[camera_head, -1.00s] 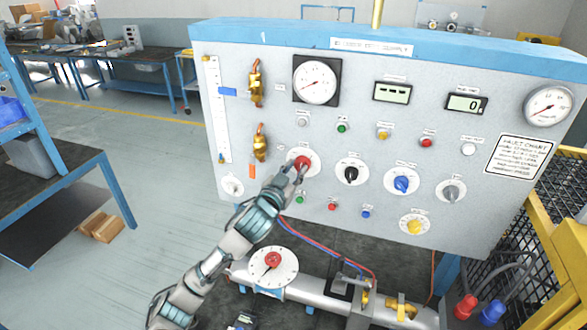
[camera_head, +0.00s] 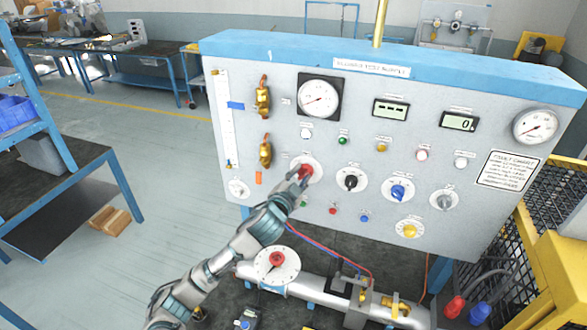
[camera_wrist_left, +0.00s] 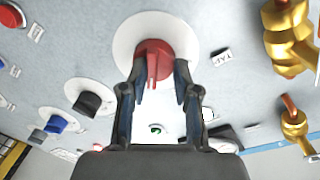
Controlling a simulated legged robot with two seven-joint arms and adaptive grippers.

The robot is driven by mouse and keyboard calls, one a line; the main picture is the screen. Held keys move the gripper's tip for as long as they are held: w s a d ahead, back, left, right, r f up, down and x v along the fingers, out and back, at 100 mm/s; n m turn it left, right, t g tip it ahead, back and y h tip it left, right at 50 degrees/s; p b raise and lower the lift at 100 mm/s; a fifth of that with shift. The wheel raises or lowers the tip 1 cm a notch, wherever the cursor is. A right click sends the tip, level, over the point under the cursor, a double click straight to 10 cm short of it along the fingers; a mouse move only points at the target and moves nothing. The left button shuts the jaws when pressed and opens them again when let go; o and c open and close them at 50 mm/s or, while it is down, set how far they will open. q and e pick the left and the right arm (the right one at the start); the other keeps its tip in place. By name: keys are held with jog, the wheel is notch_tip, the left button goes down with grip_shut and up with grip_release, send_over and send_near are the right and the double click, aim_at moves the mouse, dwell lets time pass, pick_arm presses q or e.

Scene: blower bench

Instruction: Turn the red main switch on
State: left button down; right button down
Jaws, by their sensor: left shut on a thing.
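The red main switch (camera_head: 306,171) is a red knob on a round white plate, at the left of the panel's knob row. My left gripper (camera_head: 299,178) is at the knob, and its fingers hide part of it. In the left wrist view the red switch (camera_wrist_left: 154,62) sits between the two dark fingers of my left gripper (camera_wrist_left: 160,85), which are shut on it. The white plate (camera_wrist_left: 125,45) shows around the knob. My right gripper is in no view.
The grey panel (camera_head: 240,120) carries black (camera_head: 351,181), blue (camera_head: 397,191), grey and yellow knobs, gauges, displays and small lamps. Brass fittings (camera_head: 265,152) stick out left of the switch. A pipe with a red-centred dial (camera_head: 277,262) runs below. A yellow cage stands at the right.

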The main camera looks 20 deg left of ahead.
pick_arm(q)
jog(key=m+p, duration=0.1)
jog(key=p, duration=0.1)
jog(key=m+p, duration=0.2)
jog(key=d+m+p, duration=0.1)
jog(key=m+p, duration=0.1)
jog(key=shift+r, duration=0.3)
jog(key=shift+m+p, duration=0.35)
jog(key=shift+m, duration=0.25)
jog(key=shift+d+f+m+g+y+p, duration=0.15)
jog(key=shift+m+p, duration=0.15)
jog(key=shift+m, duration=0.3)
jog(key=shift+f+m+g+y+p, duration=0.15)
jog(key=shift+m+p, duration=0.15)
jog(key=shift+m, duration=0.3)
jog(key=shift+f+m+y, duration=0.15)
jog(key=shift+m+y, duration=0.15)
jog(key=shift+m, duration=1.3)
